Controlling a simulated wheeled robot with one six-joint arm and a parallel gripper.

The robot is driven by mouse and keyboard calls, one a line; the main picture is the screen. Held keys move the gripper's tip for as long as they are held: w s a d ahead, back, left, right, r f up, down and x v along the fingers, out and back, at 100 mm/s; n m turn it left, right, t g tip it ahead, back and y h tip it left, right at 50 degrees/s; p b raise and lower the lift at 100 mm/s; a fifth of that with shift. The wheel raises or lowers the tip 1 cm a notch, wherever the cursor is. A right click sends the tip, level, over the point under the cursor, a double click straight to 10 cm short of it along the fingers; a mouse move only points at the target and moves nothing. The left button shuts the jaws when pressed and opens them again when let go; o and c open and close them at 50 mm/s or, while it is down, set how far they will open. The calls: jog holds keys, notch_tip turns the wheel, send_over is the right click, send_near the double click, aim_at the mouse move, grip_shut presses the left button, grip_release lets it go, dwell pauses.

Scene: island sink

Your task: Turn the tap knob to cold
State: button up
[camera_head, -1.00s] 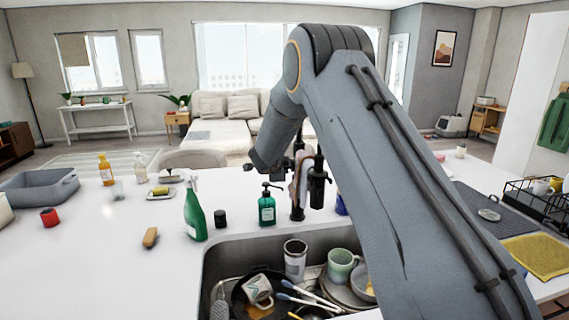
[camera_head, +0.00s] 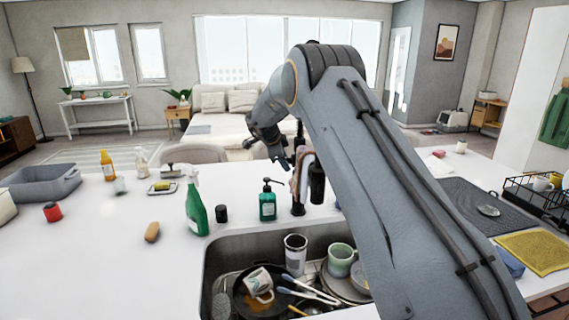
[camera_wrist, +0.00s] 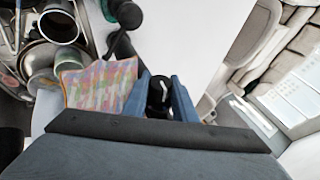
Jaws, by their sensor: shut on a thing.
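The black tap (camera_head: 299,192) stands behind the sink, partly hidden by my arm in the head view. A pink patterned cloth (camera_wrist: 100,86) hangs at the tap and shows in the head view as well (camera_head: 302,172). My gripper (camera_wrist: 160,86) has its two blue fingers on either side of the black tap knob (camera_wrist: 158,97) and is shut on it. In the head view my gripper (camera_head: 284,160) is small and dark beside the tap top. Which way the knob is turned cannot be told.
The sink (camera_head: 212,262) holds a pan, mugs, plates and a steel tumbler (camera_head: 295,254). A green soap bottle (camera_head: 268,206) and a green spray bottle (camera_head: 196,212) stand left of the tap. A drying mat (camera_head: 470,212) and dish rack (camera_head: 540,192) are at right. The left counter front is mostly clear.

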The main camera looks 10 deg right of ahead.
jog(key=shift+d+g, duration=0.1)
jog(key=shift+g, duration=0.5)
jog(key=o, duration=0.8)
jog(key=shift+c, duration=0.2)
jog(key=shift+s+r, duration=0.15)
jog(key=shift+r, duration=0.1)
jog(key=b+v, duration=0.3)
jog(key=v, duration=0.4)
jog(key=shift+r, duration=0.1)
jog(key=shift+s, duration=0.1)
